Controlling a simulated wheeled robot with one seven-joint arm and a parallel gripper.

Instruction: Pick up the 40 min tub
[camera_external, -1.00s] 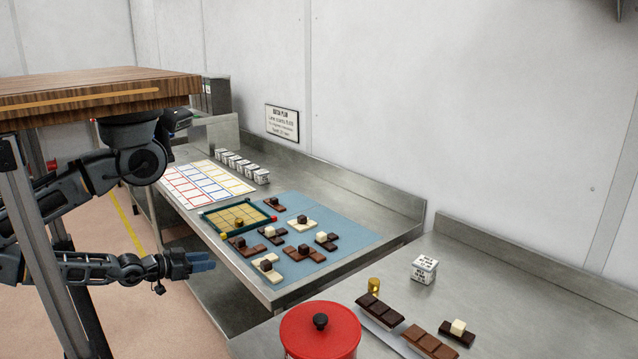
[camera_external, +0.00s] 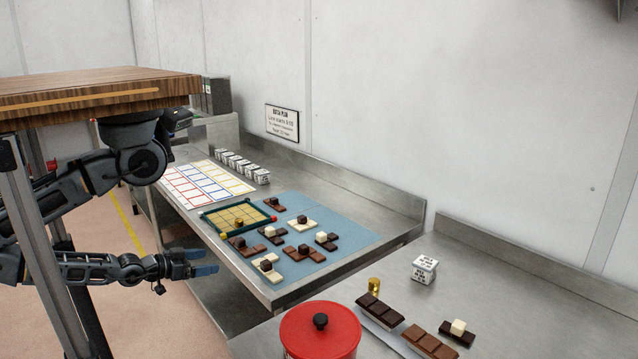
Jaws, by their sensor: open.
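Several small white tubs with dark print (camera_external: 242,167) stand in a row at the back of the far steel counter. Another white printed tub (camera_external: 424,269) stands alone on the nearer counter at right. The print is too small to read, so I cannot tell which is the 40 min tub. My gripper (camera_external: 206,268) is open, with blue fingertips, beside the front edge of the far counter. It is apart from all the tubs.
A blue mat (camera_external: 350,235) carries several chocolate pieces and a green-edged grid tray (camera_external: 205,211). A sheet of coloured boxes (camera_external: 174,189) lies before the tub row. A red lidded pot (camera_external: 340,335) and chocolate bars (camera_external: 428,342) sit nearer. A sign (camera_external: 282,123) is on the wall.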

